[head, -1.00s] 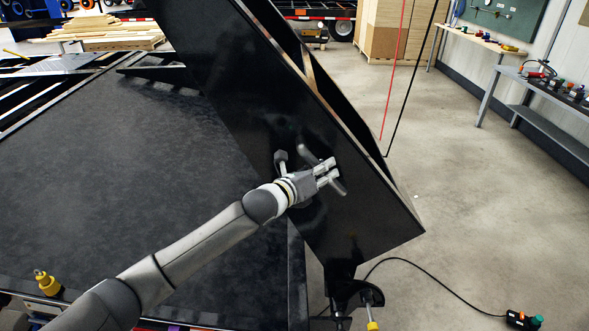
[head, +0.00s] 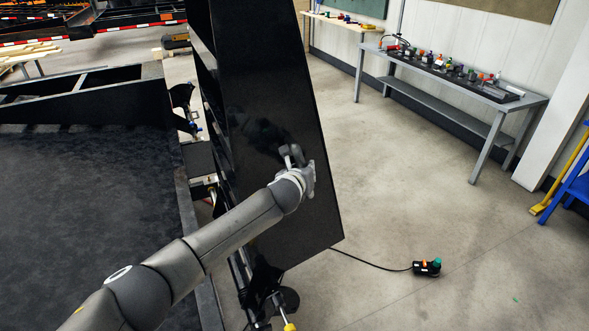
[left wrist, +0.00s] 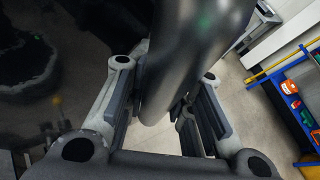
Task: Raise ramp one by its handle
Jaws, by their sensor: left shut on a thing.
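The black ramp (head: 268,95) stands steeply raised at the edge of the dark trailer deck (head: 80,200), its broad flat face toward me. My right gripper is not in view.
A pendant control (head: 427,267) with a cable lies on the floor to the right. A grey workbench (head: 470,85) with small items stands along the right wall, and a blue frame (head: 575,188) at the right edge. The concrete floor between is clear.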

